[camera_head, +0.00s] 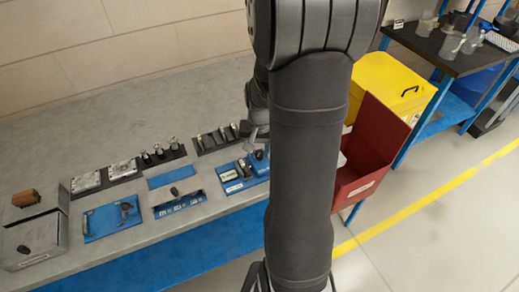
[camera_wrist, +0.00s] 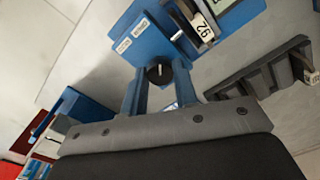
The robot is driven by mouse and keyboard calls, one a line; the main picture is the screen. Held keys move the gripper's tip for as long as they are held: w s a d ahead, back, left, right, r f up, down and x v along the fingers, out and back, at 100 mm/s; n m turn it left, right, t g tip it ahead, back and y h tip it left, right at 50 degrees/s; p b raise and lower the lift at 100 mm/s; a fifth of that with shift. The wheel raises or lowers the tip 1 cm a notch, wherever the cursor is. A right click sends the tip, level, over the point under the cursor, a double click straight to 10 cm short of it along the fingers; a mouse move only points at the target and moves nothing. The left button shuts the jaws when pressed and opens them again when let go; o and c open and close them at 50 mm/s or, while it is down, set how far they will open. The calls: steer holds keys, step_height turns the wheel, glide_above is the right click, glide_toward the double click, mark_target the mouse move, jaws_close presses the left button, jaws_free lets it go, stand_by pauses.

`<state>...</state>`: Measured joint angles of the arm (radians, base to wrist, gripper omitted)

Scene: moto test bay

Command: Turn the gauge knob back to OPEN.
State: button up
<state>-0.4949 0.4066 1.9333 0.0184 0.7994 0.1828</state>
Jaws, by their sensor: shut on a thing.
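The knob (camera_wrist: 158,73) is small, round and black with a white pointer line. In the wrist view it sits between the blue fingertips of my gripper (camera_wrist: 158,82), which is shut on it. The knob stands at the near edge of a blue panel (camera_wrist: 150,50) with two small white labels, too small to read. The fingertips are unclear there.
A dark slotted rack (camera_wrist: 255,70) lies close to the right of the knob in the wrist view. A red bin (camera_head: 378,140) and yellow case (camera_head: 385,88) stand right of my arm. Other blue fixtures (camera_head: 110,219) lie farther left along the bench.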

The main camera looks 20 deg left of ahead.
steer(key=o, duration=1)
step_height(320, 180, up, 18)
steer(key=shift+f, duration=0.25)
steer(key=shift+d+f, duration=0.1)
step_height(320, 180, down, 17)
steer(key=shift+f, duration=0.2)
stand_by(0.5)
steer(key=shift+r, duration=0.1)
